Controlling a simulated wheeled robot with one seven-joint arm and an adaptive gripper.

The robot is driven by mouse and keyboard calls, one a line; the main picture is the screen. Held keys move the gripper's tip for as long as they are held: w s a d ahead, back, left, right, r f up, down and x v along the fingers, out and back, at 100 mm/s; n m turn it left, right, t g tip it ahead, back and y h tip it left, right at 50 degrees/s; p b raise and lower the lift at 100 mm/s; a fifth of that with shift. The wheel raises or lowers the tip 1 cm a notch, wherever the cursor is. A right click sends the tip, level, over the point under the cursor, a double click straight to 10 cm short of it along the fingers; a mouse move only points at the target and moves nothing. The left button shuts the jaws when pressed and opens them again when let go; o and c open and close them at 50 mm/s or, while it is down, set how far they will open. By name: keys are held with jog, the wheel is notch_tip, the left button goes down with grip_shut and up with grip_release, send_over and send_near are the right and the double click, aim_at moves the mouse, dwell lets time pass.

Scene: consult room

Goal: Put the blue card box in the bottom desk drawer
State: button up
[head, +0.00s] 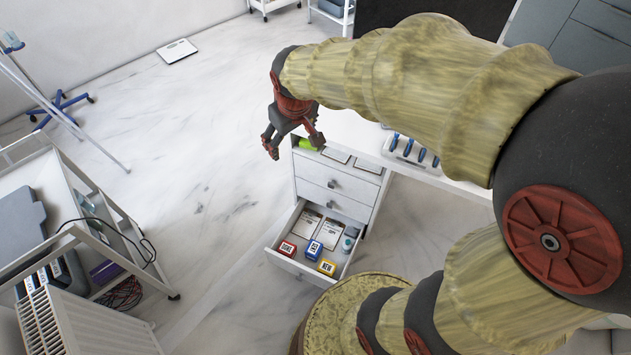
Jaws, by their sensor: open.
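The blue card box (313,250) sits inside the open bottom desk drawer (296,269). It stands between a red box (287,248) on its left and a yellow box (326,267) on its right, near the drawer's front. My gripper (293,149) is open, with nothing visible between its fingers. It hangs beside the left end of the desk top, above and apart from the drawer and the blue box. The two drawers above look shut.
White cards and a small bottle (348,243) also lie in the drawer. A white trolley (95,230) stands at left. The floor between trolley and desk is clear.

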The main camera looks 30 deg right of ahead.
jog(key=s+a+r, duration=0.2)
jog(key=s+r, duration=0.1)
jog(key=s, duration=0.6)
jog(key=s+a+r+m+t, duration=0.1)
jog(key=s+r, duration=0.3)
jog(key=s, duration=0.5)
jog(key=shift+s+a+m+y, duration=0.3)
jog(key=shift+s+a+y, duration=0.1)
jog(key=shift+a, duration=0.15)
jog(key=shift+r, duration=0.15)
